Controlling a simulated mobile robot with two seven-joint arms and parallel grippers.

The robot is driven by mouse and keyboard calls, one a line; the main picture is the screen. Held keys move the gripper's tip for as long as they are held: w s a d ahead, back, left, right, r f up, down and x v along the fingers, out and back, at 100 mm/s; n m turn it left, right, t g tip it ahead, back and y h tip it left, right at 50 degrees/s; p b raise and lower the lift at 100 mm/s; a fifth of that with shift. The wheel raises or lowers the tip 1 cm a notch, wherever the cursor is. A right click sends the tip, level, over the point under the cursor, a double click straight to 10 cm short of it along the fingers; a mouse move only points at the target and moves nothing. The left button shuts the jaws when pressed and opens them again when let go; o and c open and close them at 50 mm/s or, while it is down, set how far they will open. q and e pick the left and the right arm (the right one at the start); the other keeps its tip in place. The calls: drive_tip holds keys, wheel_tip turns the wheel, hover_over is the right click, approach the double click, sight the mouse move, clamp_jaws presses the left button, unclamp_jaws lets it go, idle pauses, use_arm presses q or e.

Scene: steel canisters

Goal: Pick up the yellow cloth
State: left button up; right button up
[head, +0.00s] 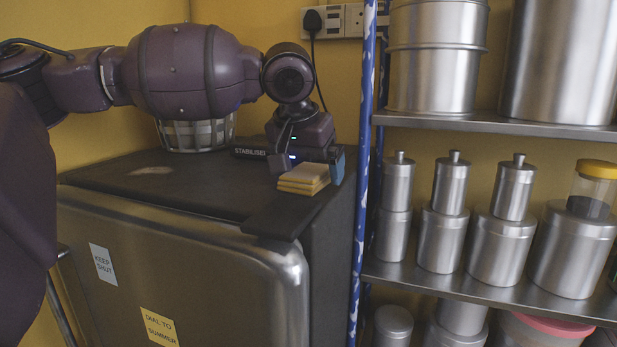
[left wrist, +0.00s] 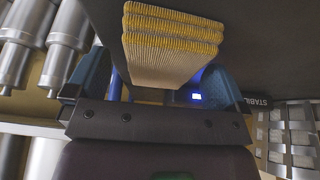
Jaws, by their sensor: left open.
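The yellow cloth (head: 303,179) is a folded, layered stack near the front right of the dark fridge top (head: 180,185). In the left wrist view the cloth (left wrist: 170,45) shows ribbed beige layers with yellow edges. My left gripper (head: 308,166) is open at the cloth, with one finger to each side of it in the head view. In the left wrist view the open fingers (left wrist: 160,85) also stand apart to either side of the cloth's near end. I cannot tell whether they touch it. My right gripper is in neither view.
A black STABILISER box (head: 250,153) lies left of the gripper, and a pale slatted basket (head: 195,134) stands behind my arm. A blue patterned post (head: 364,150) and shelves of steel canisters (head: 450,190) stand close on the right. The fridge top's left part is mostly clear.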

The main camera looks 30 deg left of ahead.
sight(308, 171)
use_arm(q)
drive_tip(key=shift+f+p, duration=0.15)
drive_tip(key=shift+p, duration=0.15)
drive_tip(key=c, duration=1)
wheel_tip(308, 171, up, 20)
idle(0.4)
